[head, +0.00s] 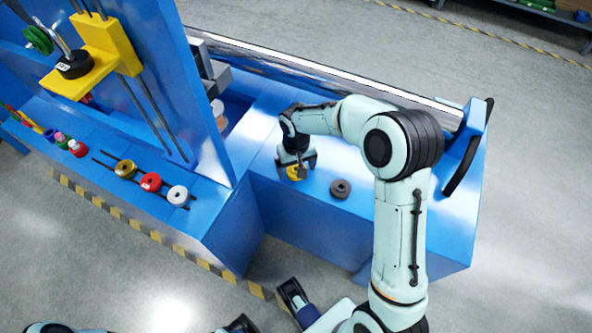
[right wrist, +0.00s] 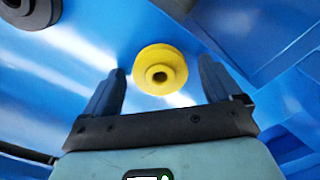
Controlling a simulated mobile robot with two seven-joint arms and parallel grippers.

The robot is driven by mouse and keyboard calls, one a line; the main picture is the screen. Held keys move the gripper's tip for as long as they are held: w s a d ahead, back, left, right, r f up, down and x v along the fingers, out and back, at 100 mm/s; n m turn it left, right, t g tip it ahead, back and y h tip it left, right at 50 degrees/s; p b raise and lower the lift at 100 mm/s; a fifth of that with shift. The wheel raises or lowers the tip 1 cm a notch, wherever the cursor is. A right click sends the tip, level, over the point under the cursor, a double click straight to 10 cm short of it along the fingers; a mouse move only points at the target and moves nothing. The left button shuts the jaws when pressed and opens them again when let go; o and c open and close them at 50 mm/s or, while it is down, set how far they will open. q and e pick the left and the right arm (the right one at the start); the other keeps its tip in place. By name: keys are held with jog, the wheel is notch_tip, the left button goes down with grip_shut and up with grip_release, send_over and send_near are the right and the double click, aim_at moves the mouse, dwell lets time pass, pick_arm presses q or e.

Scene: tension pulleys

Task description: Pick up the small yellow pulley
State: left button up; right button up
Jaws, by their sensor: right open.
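The small yellow pulley (head: 293,173) sits on the blue bench top, partly hidden by my right gripper (head: 297,163) in the head view. In the right wrist view the yellow pulley (right wrist: 172,58) shows as a round flanged wheel with a centre hole. My right gripper (right wrist: 161,68) is open. Its two dark fingers appear on either side of the pulley, with a gap at each side, and nothing is held. I cannot tell how far the fingertips are from it.
A dark grey pulley (head: 340,188) lies on the bench to the right of the yellow one; it also shows in the right wrist view (right wrist: 30,10). A tall blue panel (head: 196,110) rises to the left. Yellow, red and white pulleys (head: 151,182) sit along the left ledge.

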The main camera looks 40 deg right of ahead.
jog(key=c, duration=1.2)
